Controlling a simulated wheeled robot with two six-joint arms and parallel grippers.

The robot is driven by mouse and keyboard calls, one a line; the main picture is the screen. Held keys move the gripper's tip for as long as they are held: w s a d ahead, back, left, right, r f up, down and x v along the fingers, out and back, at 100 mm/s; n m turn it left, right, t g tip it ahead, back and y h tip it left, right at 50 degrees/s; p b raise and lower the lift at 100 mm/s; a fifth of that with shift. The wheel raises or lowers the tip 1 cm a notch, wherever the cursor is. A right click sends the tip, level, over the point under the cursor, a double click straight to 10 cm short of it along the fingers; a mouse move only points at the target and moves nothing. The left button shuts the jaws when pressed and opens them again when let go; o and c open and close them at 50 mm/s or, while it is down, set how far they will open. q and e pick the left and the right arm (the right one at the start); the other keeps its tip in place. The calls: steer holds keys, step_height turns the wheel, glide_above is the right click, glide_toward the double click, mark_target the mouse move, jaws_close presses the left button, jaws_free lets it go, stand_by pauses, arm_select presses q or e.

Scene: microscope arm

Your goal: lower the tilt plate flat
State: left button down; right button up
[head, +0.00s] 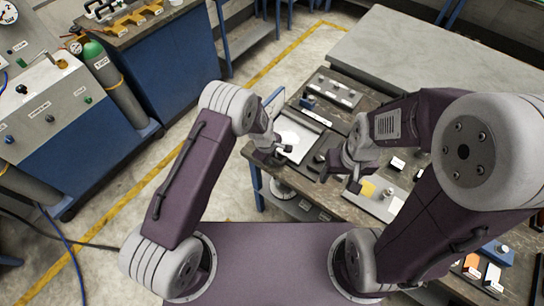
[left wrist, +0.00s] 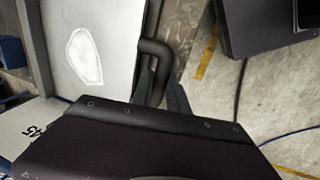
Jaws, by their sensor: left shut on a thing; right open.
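The tilt plate (head: 296,133) shows in the head view as a pale plate on the workbench, partly hidden by my left arm. In the left wrist view the plate (left wrist: 92,45) is a smooth light grey sheet with a white glare patch. A dark bent handle (left wrist: 153,48) stands at its right edge. My left gripper (left wrist: 162,92) is shut on the handle; it also shows in the head view (head: 284,150) at the plate's near edge. I cannot tell the plate's exact tilt. My right gripper (head: 356,172) is open and empty, to the right of the plate.
The dark workbench (head: 258,163) holds a metal fixture (head: 334,88) behind the plate and several small blocks and a yellow pad (head: 367,188) to the right. A grey table (head: 430,60) stands behind. Open floor lies left of the bench.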

arm_select(q)
steer(key=c, duration=1.6)
jaws_free()
steer(key=shift+s+a+f, duration=0.2)
steer(key=shift+s+f, duration=0.2)
steer(key=shift+s, duration=0.15)
steer(key=o, duration=0.3)
steer(key=shift+a, duration=0.1)
steer(key=shift+r, duration=0.1)
steer(key=shift+w+r, duration=0.1)
steer(key=shift+w, duration=0.05)
steer(key=shift+r, duration=0.1)
steer(key=v, duration=0.9)
steer(key=shift+w, duration=0.15)
